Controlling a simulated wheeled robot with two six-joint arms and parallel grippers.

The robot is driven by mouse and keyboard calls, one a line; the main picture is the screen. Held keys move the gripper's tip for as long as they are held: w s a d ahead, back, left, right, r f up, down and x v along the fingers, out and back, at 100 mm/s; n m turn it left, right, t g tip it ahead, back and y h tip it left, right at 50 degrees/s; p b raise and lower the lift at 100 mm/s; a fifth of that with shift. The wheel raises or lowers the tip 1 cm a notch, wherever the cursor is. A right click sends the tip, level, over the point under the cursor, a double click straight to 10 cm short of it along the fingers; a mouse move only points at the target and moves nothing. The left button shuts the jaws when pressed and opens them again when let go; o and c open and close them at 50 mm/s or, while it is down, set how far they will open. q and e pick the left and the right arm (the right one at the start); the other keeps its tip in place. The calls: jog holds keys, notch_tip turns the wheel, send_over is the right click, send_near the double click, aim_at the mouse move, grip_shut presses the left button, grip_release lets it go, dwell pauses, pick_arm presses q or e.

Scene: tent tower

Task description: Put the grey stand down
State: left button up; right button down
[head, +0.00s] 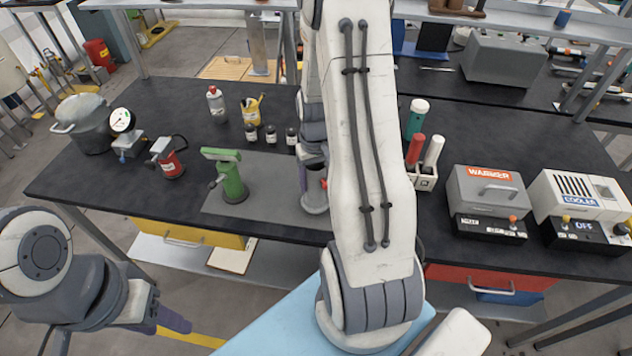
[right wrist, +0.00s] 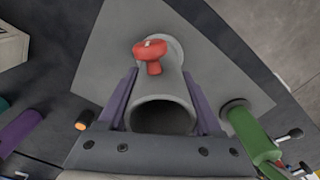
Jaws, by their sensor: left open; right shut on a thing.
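The grey stand (head: 316,201) is upright over the right part of the grey mat (head: 275,207) in the head view, partly hidden by my right arm. In the right wrist view the grey stand (right wrist: 165,88) shows its open tube and a red knob. My right gripper (right wrist: 160,95) is shut on it, one purple finger on each side. I cannot tell whether its base touches the mat. A green stand (head: 232,180) stands on the mat to the left, apart from the grey one. My left gripper (head: 175,322) is open and empty, low in front of the table.
Three small dark jars (head: 270,135) stand behind the mat. A red can (head: 170,160), a gauge (head: 121,121) and a pot (head: 86,122) are at the left. A holder (head: 423,178) with red and white tubes, the warmer (head: 487,190) and the cooler (head: 577,194) are at the right.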

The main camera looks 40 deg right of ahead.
jog(key=shift+f, duration=0.9)
pick_arm(q)
jog(key=shift+r, duration=0.25)
pick_arm(e)
jog(key=shift+f, duration=0.2)
jog(key=shift+c, duration=0.3)
grip_release()
